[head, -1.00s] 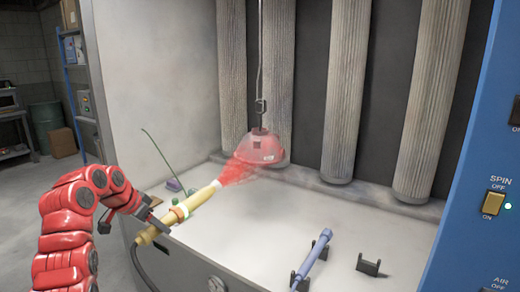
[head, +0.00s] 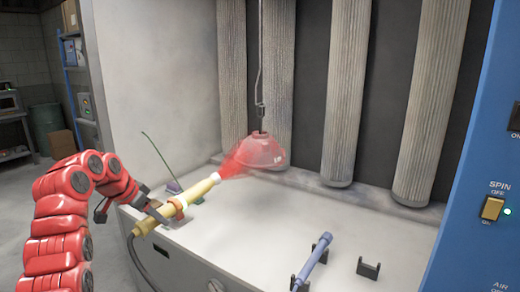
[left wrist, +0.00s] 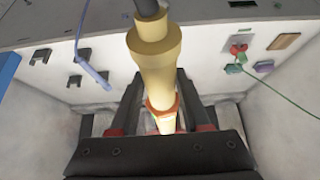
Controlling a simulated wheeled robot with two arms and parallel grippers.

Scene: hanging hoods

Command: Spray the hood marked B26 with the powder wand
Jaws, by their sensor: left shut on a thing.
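The hood (head: 262,150) is a pale dome with a red powder tint, hanging from a hook and wire inside the booth. No B26 mark is readable on it. My left gripper (head: 165,213) is shut on the yellow powder wand (head: 200,190), left of and in front of the hood. The wand's pale tip points up and right at the hood, and a red powder cloud (head: 232,165) reaches the hood's left side. In the left wrist view the wand (left wrist: 155,62) runs between my gripper's fingers (left wrist: 157,118). My right gripper is not in view.
A blue wand (head: 313,262) rests on a holder at the booth's front, beside an empty holder (head: 368,269). A green cable rises from a small clamp (head: 174,187) at left. The blue panel (head: 465,200) at right has a SPIN switch (head: 492,208) and a lit green lamp.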

